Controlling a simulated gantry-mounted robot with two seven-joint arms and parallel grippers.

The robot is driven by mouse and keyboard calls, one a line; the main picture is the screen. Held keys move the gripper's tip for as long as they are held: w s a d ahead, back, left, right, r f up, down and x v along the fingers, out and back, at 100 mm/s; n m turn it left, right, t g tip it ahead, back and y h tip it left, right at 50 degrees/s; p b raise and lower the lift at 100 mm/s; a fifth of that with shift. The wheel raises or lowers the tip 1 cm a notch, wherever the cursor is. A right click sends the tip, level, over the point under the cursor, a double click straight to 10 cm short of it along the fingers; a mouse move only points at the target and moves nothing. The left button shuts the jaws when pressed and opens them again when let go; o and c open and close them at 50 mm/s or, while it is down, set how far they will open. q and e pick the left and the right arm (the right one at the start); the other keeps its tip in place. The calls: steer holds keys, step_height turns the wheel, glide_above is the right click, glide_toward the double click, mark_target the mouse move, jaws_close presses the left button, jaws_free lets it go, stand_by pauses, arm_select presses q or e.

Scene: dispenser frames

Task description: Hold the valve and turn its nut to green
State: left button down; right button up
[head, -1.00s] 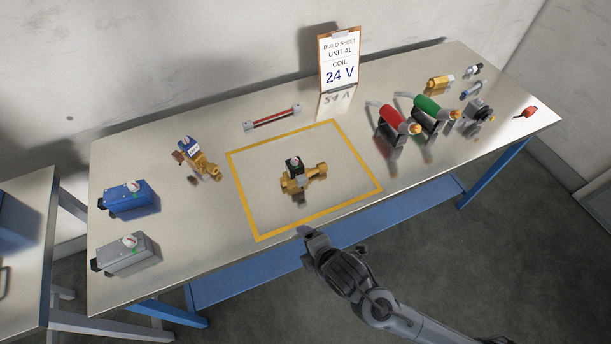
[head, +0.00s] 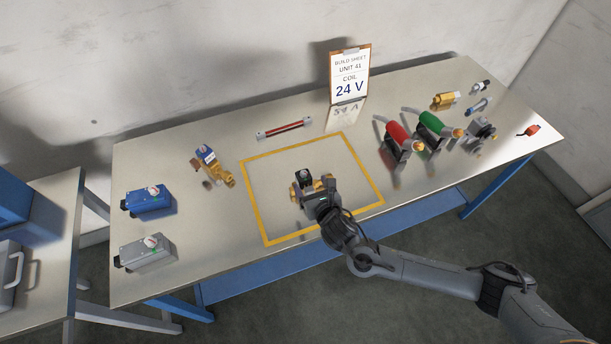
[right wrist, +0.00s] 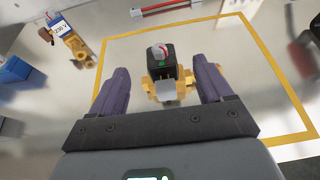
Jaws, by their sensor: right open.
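The brass valve (head: 296,191) stands inside the yellow outlined square on the table. It carries a black block with a white and red round top, which also shows in the right wrist view (right wrist: 161,66). A small green mark is on the block's face. My right gripper (head: 318,190) is at the valve's near side and hides part of it in the head view. In the right wrist view the fingers of my right gripper (right wrist: 161,75) are spread, one on each side of the valve, with gaps to the block. I cannot make out the nut clearly. My left gripper is out of view.
A second brass valve with a blue-labelled coil (head: 206,155) lies left of the yellow outline (head: 257,215). Blue (head: 150,200) and grey (head: 148,251) boxes stand further left. Red (head: 398,135) and green (head: 433,125) tools stand right. A build sheet (head: 349,75) reads 24 V.

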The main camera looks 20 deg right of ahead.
mark_target(305, 176)
steer(key=x, duration=0.7)
steer(key=shift+w+f+b, duration=0.15)
steer(key=shift+w+b, duration=0.1)
steer(key=shift+b, duration=0.1)
jaws_close()
stand_by(1.0)
